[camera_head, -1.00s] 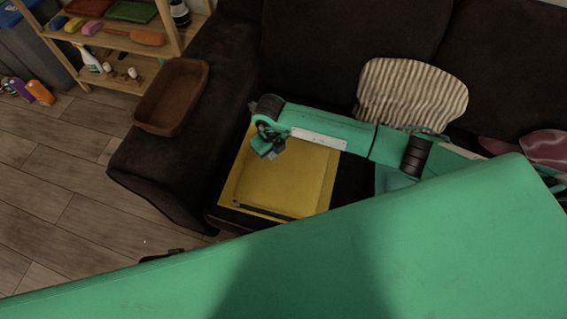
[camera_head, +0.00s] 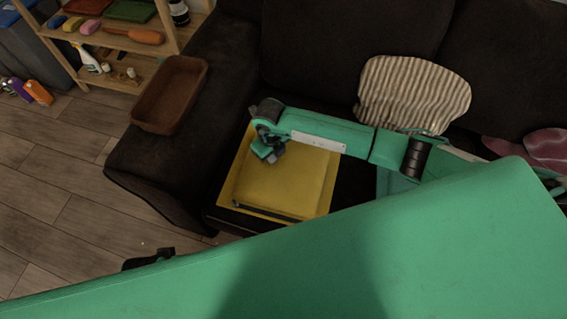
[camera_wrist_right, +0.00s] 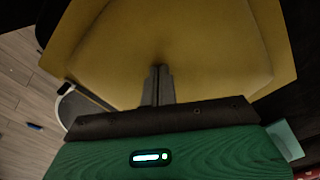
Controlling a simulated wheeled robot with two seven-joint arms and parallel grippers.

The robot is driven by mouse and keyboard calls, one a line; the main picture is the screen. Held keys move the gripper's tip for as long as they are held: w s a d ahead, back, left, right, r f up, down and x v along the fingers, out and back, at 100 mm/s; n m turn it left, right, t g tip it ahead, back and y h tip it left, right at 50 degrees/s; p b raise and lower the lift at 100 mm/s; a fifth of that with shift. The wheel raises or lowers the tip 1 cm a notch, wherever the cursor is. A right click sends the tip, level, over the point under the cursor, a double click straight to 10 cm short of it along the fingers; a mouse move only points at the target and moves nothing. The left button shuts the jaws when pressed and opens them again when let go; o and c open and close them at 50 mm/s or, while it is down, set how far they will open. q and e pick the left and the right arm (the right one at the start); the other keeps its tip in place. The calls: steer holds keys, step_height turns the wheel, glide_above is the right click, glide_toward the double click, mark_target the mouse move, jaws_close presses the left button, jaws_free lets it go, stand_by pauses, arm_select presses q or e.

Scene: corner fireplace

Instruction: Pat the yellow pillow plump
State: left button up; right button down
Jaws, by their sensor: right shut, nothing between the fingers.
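The yellow pillow (camera_head: 285,190) lies flat on the dark sofa seat, near the left armrest. It fills much of the right wrist view (camera_wrist_right: 190,45). My right gripper (camera_head: 270,154) is over the pillow's upper left part in the head view. In the right wrist view its fingers (camera_wrist_right: 158,72) are together, with nothing between them, and the tips meet the pillow's surface, where a small dark shadow shows. My right forearm hides part of the pillow's far edge. A dark piece at the bottom left edge of my green body may be part of my left arm; the left gripper's jaws are not visible.
A brown tray (camera_head: 146,118) sits on the sofa's left armrest. A striped cushion (camera_head: 415,92) leans on the backrest, and a reddish cushion (camera_head: 535,150) lies at the right. A wooden shelf (camera_head: 165,45) stands at upper left. Open floor (camera_head: 60,190) lies left of the sofa.

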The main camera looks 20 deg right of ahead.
mark_target(284, 164)
steer(key=shift+s+d+r+p, duration=0.2)
steer(key=shift+d+r+p, duration=0.25)
steer(key=shift+p, duration=0.15)
steer(key=shift+s+d+r+p, duration=0.75)
steer(key=shift+d+r+p, duration=0.2)
steer(key=shift+d+p, duration=0.2)
steer(key=shift+f, duration=0.15)
steer(key=shift+f+b, duration=1.1)
steer(key=shift+f, duration=0.2)
steer(key=shift+r, duration=0.1)
